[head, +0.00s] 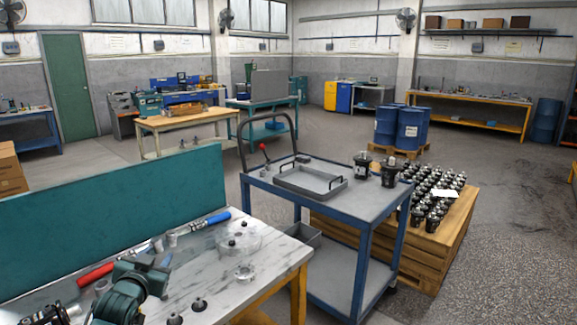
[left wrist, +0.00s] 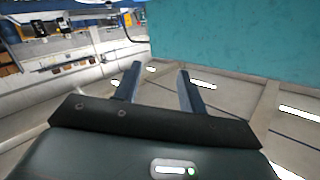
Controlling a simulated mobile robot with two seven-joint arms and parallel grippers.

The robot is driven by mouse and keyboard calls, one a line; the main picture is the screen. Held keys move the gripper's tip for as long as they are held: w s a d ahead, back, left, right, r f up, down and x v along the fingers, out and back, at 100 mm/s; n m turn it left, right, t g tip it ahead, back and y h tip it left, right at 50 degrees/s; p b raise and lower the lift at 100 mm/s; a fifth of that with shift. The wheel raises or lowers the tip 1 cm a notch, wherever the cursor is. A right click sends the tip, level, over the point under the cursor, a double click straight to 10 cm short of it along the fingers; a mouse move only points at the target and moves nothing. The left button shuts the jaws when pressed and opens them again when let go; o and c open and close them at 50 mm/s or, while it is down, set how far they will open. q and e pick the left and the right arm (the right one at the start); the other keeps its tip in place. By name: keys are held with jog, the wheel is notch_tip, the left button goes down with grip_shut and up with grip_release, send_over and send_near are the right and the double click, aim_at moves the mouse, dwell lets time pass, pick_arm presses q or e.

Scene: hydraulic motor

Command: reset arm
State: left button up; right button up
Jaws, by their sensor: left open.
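My left gripper (head: 156,260) is at the lower left of the head view, above the workbench's left part. Its two fingers point away and stand apart with nothing between them. In the left wrist view the gripper (left wrist: 157,82) shows the same two spread blue-grey fingers, with the teal panel (left wrist: 220,40) beyond. The workbench (head: 225,270) has a worn light top and a teal back panel (head: 110,215). My right gripper is not in view.
On the bench lie a blue-handled tool (head: 217,218), a red handle (head: 95,274), a clear disc-shaped part (head: 238,240) and small dark parts (head: 198,305). A blue cart (head: 335,208) with a tray and two black motors stands to the right, beside a wooden crate (head: 450,240).

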pick_arm(q)
jog(key=s+d+f+g+h, duration=0.25)
jog(key=s+d+f, duration=0.65)
jog(key=s+f, duration=0.55)
jog(key=s+d+f+g, duration=0.1)
jog(key=s+d, duration=0.2)
jog(key=s, duration=0.4)
jog(key=s+d+f+g+h, duration=0.1)
jog(key=s+d+f, duration=0.1)
jog(key=s, duration=0.5)
jog(key=s+d+f+g, duration=0.1)
jog(key=s+d, duration=0.2)
jog(key=s, duration=0.4)
jog(key=shift+s+d+f+h, duration=0.2)
jog(key=shift+d+f+h, duration=0.15)
jog(key=shift+f, duration=0.05)
jog(key=shift+c, duration=0.5)
jog(key=shift+s+a, duration=0.1)
